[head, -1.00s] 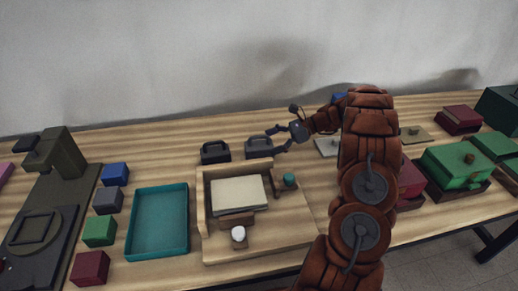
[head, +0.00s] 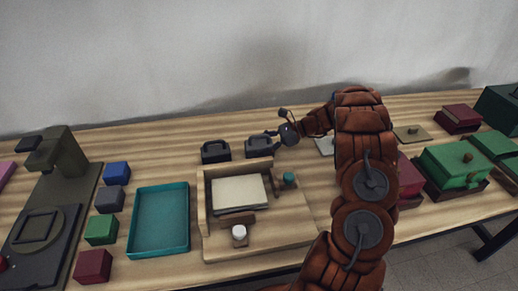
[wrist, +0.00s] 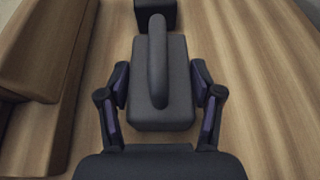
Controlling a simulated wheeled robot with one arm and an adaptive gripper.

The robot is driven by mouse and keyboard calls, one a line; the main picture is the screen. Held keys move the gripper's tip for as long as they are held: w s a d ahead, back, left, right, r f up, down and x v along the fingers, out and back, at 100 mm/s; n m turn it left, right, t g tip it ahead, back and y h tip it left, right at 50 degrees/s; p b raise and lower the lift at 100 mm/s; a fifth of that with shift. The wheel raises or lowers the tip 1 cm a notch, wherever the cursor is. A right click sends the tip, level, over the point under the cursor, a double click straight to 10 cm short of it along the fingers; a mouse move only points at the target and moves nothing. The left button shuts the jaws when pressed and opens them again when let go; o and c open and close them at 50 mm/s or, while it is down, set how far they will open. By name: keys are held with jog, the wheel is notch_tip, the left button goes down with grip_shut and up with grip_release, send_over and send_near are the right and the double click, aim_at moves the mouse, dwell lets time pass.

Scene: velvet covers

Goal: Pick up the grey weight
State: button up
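The grey weight (head: 258,149), a block with a bar handle on top, stands on the table behind the wooden tray. My gripper (head: 273,139) is at its right side in the head view. In the wrist view the grey weight (wrist: 162,110) lies between the two fingers of my gripper (wrist: 160,85), one finger along each side. The fingers are apart, with a slim gap at the left; contact at the right cannot be told. A darker weight (head: 215,153) of similar shape stands just left of it, and its end (wrist: 156,14) shows at the wrist view's top.
The wooden tray (head: 270,245) with a pale pad stands close in front of the weights; its raised wall (wrist: 45,50) is at left in the wrist view. A teal tray (head: 160,248) and several coloured blocks are farther left. Table behind the weights is bare.

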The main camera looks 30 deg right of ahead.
grip_shut()
jog(key=shift+r, duration=0.1)
dwell(0.4)
